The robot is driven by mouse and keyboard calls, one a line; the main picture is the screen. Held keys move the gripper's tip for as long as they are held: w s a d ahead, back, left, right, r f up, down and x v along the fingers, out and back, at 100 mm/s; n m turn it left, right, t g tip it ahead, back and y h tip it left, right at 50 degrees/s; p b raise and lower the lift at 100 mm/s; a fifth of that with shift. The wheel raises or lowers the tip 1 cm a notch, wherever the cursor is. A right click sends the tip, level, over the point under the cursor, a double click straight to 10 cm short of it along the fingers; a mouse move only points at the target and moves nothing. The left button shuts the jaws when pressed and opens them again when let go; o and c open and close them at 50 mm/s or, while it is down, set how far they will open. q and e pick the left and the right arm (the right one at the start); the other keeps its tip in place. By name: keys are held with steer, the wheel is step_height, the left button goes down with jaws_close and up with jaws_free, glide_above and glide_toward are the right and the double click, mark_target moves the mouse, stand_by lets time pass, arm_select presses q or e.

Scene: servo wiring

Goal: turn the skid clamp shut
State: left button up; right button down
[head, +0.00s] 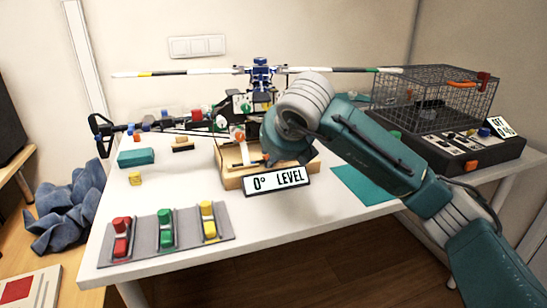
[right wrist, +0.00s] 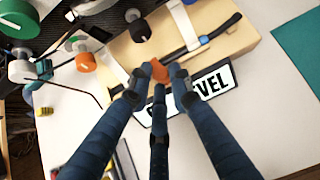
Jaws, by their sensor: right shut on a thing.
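The helicopter model (head: 262,75) stands at the back of the white table, over a wooden cradle (head: 232,182). My right gripper (right wrist: 160,80) reaches down to the cradle's front, its fingers closed around a small orange piece (right wrist: 158,72), which looks like the skid clamp's handle. The fingers cover most of it, so its angle is hard to tell. A dark skid tube (right wrist: 210,38) and white straps lie across the cradle (right wrist: 225,52). In the head view my right wrist hides the fingertips. My left gripper is out of view.
A "0° LEVEL" sign (head: 276,180) is at the cradle's front, close to my fingers. A grey tray (head: 188,238) with red, green and yellow pieces lies front left. A wire cage (head: 432,98) on a dark box stands right.

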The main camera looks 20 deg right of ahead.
steer(key=shift+w+r+m+h, duration=0.25)
steer(key=shift+r+m+h, duration=0.3)
steer(key=shift+m, duration=0.25)
steer(key=c, duration=1.8)
jaws_free()
steer(key=shift+o, duration=0.7)
steer(key=shift+f, duration=0.1)
steer(key=shift+s+f, duration=0.1)
steer(key=shift+f, duration=0.05)
steer(key=v, duration=1.2)
